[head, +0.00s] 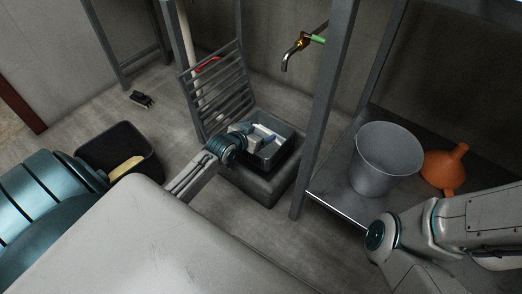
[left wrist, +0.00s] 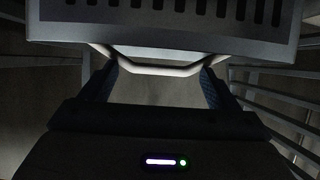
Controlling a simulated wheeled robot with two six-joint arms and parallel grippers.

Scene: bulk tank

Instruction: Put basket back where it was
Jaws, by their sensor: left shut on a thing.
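The basket (head: 284,146) is a dark grey box at the concrete drain pit in the middle of the head view. My left gripper (head: 258,136) reaches in over it and partly hides it. In the left wrist view, the basket (left wrist: 170,28) shows a grey side with a row of slots and a pale handle (left wrist: 160,70). My left gripper's fingers (left wrist: 160,84) stand on either side of that handle, and the gripper is shut on it. I cannot tell whether the basket rests in the pit or hangs just above it. My right gripper is not in view.
A barred grate (head: 214,92) stands upright beside the concrete block (head: 265,186). A metal shelf post (head: 325,110) rises close on the right. A grey bucket (head: 388,160) and an orange funnel (head: 444,166) sit on the shelf. A black bin (head: 120,150) stands on the left.

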